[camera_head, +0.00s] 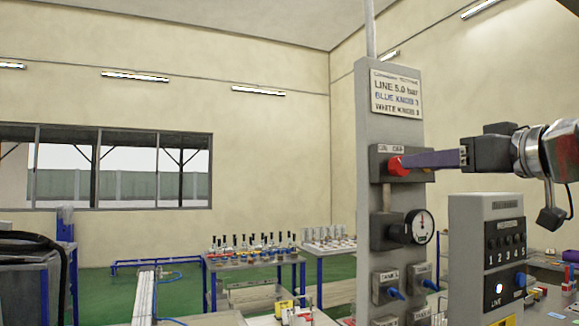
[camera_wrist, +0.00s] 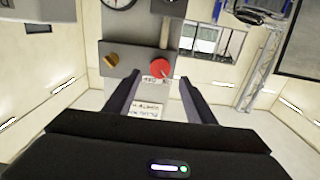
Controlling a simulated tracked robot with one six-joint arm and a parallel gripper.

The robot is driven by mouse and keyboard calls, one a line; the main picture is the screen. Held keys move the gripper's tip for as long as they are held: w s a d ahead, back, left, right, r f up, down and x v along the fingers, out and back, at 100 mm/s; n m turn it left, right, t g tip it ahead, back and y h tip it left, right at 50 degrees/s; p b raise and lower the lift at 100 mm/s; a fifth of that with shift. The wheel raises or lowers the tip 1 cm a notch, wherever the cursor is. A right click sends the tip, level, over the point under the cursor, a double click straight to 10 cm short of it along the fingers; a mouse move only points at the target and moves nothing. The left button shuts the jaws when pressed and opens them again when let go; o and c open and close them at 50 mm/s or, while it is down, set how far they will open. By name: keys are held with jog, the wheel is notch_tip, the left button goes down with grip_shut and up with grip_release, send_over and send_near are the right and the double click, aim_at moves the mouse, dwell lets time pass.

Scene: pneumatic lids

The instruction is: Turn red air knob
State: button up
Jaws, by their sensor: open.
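The red air knob (camera_head: 398,166) sits on a grey valve block near the middle of the grey column (camera_head: 388,118). In the wrist view the red knob (camera_wrist: 160,67) lies ahead, between the lines of the two fingers. My gripper (camera_head: 408,162) reaches in from the right, with its fingertips at or very near the knob. In the wrist view my gripper (camera_wrist: 154,84) is open, with one finger on each side. I cannot tell whether either finger touches the knob.
A brass-coloured knob (camera_wrist: 111,61) is beside the red one. A pressure gauge (camera_head: 419,227) and blue knobs (camera_head: 395,293) are lower on the column. A grey control box (camera_head: 490,255) stands at the right, below my arm. A table with bottles (camera_head: 252,256) stands farther back.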

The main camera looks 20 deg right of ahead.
aim_at(399, 166)
jog(key=shift+w+a, duration=0.2)
jog(key=shift+w, duration=1.15)
jog(key=shift+w+a, duration=0.15)
jog(key=shift+w, duration=1.2)
